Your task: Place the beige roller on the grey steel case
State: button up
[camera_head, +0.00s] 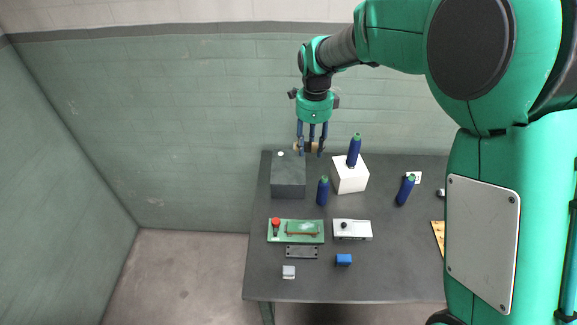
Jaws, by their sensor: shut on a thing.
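My gripper (310,148) points down at the back of the table, above and slightly right of the grey steel case. It is shut on the beige roller (296,147), a small piece mostly hidden by the fingers, with a beige end showing at the left. The grey steel case (289,182) is a dark grey box at the table's back left. A small white round spot (280,154) shows at its back edge. The roller appears to be above the case's back right part; the gap between them cannot be judged from this view.
A white box (350,178) with a blue bottle (354,150) on top stands just right of the case. Other blue bottles (323,190) (405,190) stand nearby. A green board (296,230) with a red button, a white device (352,230) and small blocks lie in front.

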notch_tip(320, 180, down, 18)
jog(key=s+a, duration=0.2)
jog(key=s, duration=0.1)
jog(key=shift+f+n, duration=0.15)
jog(key=shift+n, duration=0.25)
jog(key=shift+w, duration=0.1)
send_over(291, 172)
jog(key=shift+f+p, duration=0.45)
jog(key=shift+f, duration=0.3)
dwell(0.3)
jog(key=shift+f, duration=1.7)
jog(key=shift+f, duration=0.2)
